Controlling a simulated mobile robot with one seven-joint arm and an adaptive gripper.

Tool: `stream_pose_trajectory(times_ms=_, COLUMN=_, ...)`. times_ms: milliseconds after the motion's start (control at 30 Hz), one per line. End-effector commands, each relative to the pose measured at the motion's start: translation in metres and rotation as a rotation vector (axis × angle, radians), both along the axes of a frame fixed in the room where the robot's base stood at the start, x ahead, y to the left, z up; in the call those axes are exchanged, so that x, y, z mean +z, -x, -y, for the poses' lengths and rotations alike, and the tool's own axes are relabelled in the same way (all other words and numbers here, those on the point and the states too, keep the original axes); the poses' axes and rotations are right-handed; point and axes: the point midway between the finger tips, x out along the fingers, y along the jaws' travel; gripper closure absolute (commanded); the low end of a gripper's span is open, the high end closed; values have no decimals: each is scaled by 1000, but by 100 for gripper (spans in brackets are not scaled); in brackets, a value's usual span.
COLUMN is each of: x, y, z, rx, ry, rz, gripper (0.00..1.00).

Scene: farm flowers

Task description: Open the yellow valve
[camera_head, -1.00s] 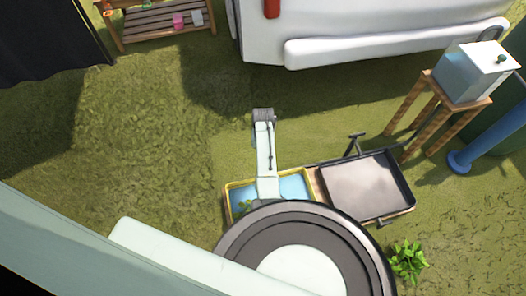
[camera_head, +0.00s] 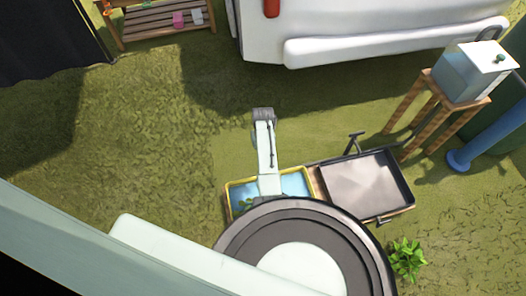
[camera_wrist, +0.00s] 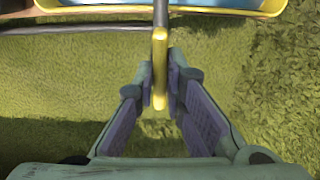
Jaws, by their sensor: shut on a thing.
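The yellow valve handle (camera_wrist: 160,62) shows in the wrist view as a narrow upright yellow piece on a thin grey stem. My gripper (camera_wrist: 162,84) is shut on it, with one finger on each side of its lower part. In the head view my arm and its round joint cover the valve and the gripper. The yellow-rimmed basin (camera_head: 233,184), with blue inside, is partly hidden under my arm; its yellow rim also crosses the top of the wrist view (camera_wrist: 215,9).
A dark tray (camera_head: 362,184) stands right of the basin. A metal box (camera_head: 472,75) on a wooden stand and a blue pipe (camera_head: 487,141) are at the right. A white vehicle (camera_head: 390,35) and a wooden rack (camera_head: 165,20) are at the back. Grass at the left is clear.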

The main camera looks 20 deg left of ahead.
Motion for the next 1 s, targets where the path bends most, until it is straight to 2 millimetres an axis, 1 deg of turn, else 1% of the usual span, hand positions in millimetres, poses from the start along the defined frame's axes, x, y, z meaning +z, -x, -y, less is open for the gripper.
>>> stream_pose_trajectory(times_ms=67, x=0, y=0, z=0, rx=2, ry=2, rz=0, gripper=100)
stream_pose_trajectory(times_ms=100, x=0, y=0, z=0, rx=2, ry=1, rz=0, gripper=87)
stream_pose_trajectory(times_ms=367, x=0, y=0, z=0, rx=1, ry=1, rz=1, gripper=69)
stream_pose_trajectory(times_ms=633, x=0, y=0, z=0, rx=0, ry=0, rz=0, gripper=69)
stream_pose_trajectory(times_ms=767, x=8, y=-1, z=0, rx=0, ry=0, rz=2, gripper=69)
stream_pose_trajectory(times_ms=867, x=22, y=-1, z=0, rx=0, ry=-1, rz=3, gripper=69)
stream_pose_trajectory(times_ms=1000, x=53, y=-1, z=0, rx=-1, ry=-2, rz=5, gripper=69)
